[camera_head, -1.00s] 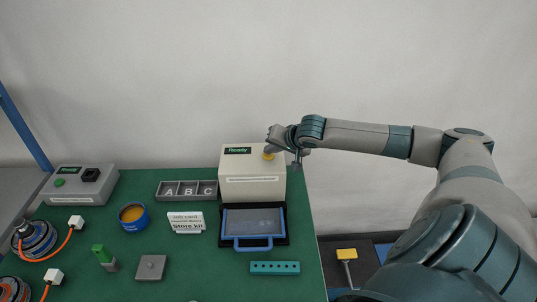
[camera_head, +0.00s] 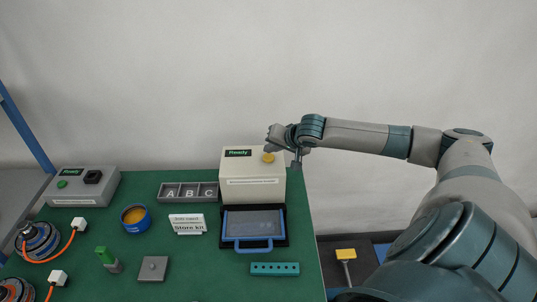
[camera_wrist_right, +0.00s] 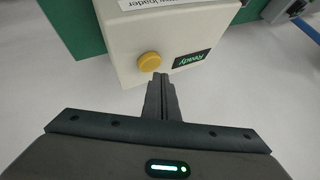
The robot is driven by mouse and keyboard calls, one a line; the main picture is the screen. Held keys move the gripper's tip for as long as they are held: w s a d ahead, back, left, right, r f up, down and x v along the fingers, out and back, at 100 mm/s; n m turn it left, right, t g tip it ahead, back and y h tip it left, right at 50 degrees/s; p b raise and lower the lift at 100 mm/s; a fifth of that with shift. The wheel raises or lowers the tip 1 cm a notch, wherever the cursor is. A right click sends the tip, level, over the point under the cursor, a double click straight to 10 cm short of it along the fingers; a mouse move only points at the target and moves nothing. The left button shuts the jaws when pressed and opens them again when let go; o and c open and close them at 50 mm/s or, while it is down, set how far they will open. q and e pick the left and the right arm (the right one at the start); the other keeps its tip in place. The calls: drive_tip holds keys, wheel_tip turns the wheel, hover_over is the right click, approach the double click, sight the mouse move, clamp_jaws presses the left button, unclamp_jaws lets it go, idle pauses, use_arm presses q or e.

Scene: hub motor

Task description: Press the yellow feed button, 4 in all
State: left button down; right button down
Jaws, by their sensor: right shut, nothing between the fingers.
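The yellow feed button (camera_head: 268,157) sits on top of the cream loader box (camera_head: 252,188), near its right end. A small dark display (camera_head: 238,153) there reads "Ready". My right gripper (camera_head: 270,150) is over the back right of the box, close to the button. In the right wrist view its shut, empty fingers (camera_wrist_right: 161,80) point toward the box, just beside the round yellow button (camera_wrist_right: 150,62), with the green-lit display (camera_wrist_right: 190,60) on the other side. I cannot tell whether the tips touch anything. My left gripper is out of view.
A blue-handled tray (camera_head: 253,222) lies in front of the box. An A/B/C bin (camera_head: 188,193), a blue tin (camera_head: 135,217), a sign (camera_head: 188,223) and a grey control box (camera_head: 83,186) stand to the left on the green mat (camera_head: 215,275). A teal block (camera_head: 274,269) lies in front.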

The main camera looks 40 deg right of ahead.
sight(271, 159)
drive_tip(key=shift+r, duration=0.1)
idle(0.3)
wheel_tip(271, 159, up, 5)
drive_tip(key=p, duration=0.5)
idle(1.0)
